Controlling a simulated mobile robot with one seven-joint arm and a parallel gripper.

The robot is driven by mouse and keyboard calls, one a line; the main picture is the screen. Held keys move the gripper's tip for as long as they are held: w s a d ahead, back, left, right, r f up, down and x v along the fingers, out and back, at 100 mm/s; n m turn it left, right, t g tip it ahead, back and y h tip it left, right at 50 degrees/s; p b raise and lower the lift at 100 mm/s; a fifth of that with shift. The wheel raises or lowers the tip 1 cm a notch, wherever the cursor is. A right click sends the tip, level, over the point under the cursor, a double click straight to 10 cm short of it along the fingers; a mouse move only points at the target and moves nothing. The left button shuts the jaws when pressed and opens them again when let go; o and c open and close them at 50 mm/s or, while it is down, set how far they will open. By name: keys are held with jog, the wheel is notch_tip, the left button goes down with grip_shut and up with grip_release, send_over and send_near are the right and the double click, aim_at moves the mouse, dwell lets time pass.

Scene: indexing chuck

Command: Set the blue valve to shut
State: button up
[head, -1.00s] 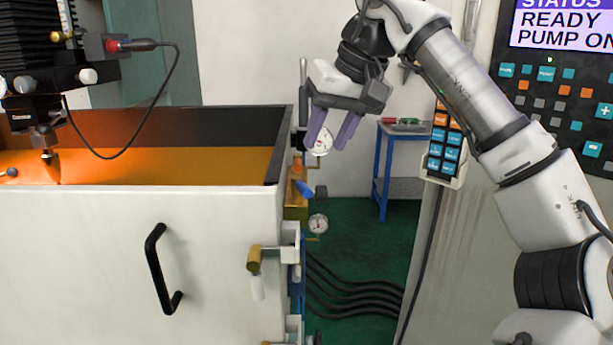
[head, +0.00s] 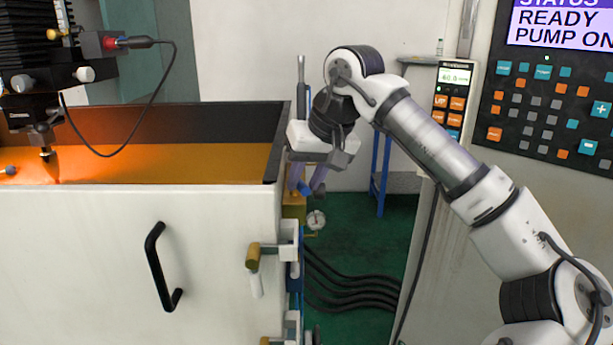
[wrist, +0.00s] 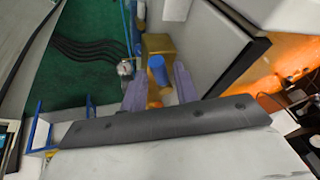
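The blue valve has a short blue handle (head: 305,188) on a brass block (head: 293,208) at the right end of the white tank. In the wrist view the blue handle (wrist: 157,69) shows between my two fingers, beside an orange part (wrist: 155,103). My gripper (head: 307,183) points down over the valve. Its two purple-grey fingers are apart, one on each side of the handle in the picture, and it also shows in the wrist view (wrist: 160,84). I see gaps at both sides; I cannot tell how deep the fingers reach. The handle is partly hidden in the head view.
The white tank (head: 90,260) with a dark rim stands left. A gauge (head: 316,220) and a brass-ended lever (head: 254,255) sit near the valve. Black hoses (head: 350,288) lie on the green floor. A control panel (head: 550,110) and keypad pendant (head: 455,100) are at right.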

grip_shut()
jog(key=shift+s+a+m+t+h+b, duration=0.15)
jog(key=shift+a+m+t+h+b, duration=0.25)
jog(key=shift+m, duration=0.6)
jog(key=shift+s+a+m+h, duration=0.1)
jog(key=shift+a+m+h, duration=0.35)
jog(key=shift+m, duration=0.85)
jog(key=shift+o, duration=1.3)
grip_release()
jog(key=shift+a+r, duration=0.1)
jog(key=shift+r, duration=0.05)
